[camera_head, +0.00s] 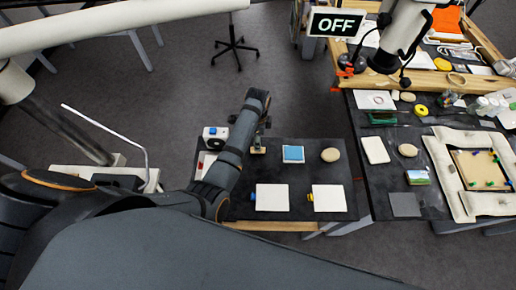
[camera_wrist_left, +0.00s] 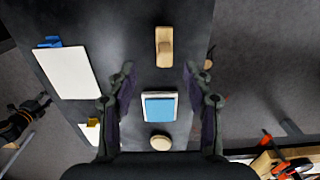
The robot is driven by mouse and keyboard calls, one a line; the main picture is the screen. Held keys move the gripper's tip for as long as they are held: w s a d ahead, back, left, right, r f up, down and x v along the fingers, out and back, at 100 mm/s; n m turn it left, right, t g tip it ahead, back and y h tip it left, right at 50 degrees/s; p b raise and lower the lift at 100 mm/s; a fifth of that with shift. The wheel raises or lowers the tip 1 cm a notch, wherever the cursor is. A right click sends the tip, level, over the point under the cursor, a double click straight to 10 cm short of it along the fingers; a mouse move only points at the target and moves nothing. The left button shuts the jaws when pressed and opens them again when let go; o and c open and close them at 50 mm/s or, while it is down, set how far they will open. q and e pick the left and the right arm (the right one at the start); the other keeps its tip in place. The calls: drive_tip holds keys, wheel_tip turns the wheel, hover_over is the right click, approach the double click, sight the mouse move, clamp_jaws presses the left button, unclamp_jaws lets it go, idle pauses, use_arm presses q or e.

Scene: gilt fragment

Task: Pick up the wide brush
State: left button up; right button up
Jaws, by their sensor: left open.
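A tan wooden piece, which looks like the wide brush (camera_head: 258,150), lies on the dark table left of a blue-topped pad. In the left wrist view the brush (camera_wrist_left: 164,42) is at the top centre, with a darker raised part in its middle. My left gripper (camera_wrist_left: 158,72) is open with nothing between its fingers. The brush appears beyond the fingertips, apart from them. In the head view my left gripper (camera_head: 262,122) is near the brush at the table's far edge, partly hidden by its own links. My right gripper is in neither view.
The blue-topped pad (camera_head: 293,153) and a round tan pad (camera_head: 330,155) lie to the right of the brush. Two white sheets (camera_head: 272,197) (camera_head: 327,198) lie nearer. A white device (camera_head: 215,134) is at the left. A cluttered table (camera_head: 405,205) stands to the right.

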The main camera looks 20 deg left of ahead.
use_arm(q)
drive_tip(key=shift+w+f, duration=0.25)
drive_tip(key=shift+f, duration=0.25)
drive_tip(key=shift+w+f, duration=0.2)
drive_tip(key=shift+f, duration=0.25)
drive_tip(key=shift+w+f+b, duration=0.1)
drive_tip(key=shift+f+b, duration=0.8)
drive_tip(key=shift+f, duration=0.05)
wheel_tip(320, 180, down, 4)
drive_tip(key=b, duration=0.5)
drive_tip(key=shift+r, duration=0.3)
drive_tip(key=shift+c, duration=0.6)
clamp_jaws()
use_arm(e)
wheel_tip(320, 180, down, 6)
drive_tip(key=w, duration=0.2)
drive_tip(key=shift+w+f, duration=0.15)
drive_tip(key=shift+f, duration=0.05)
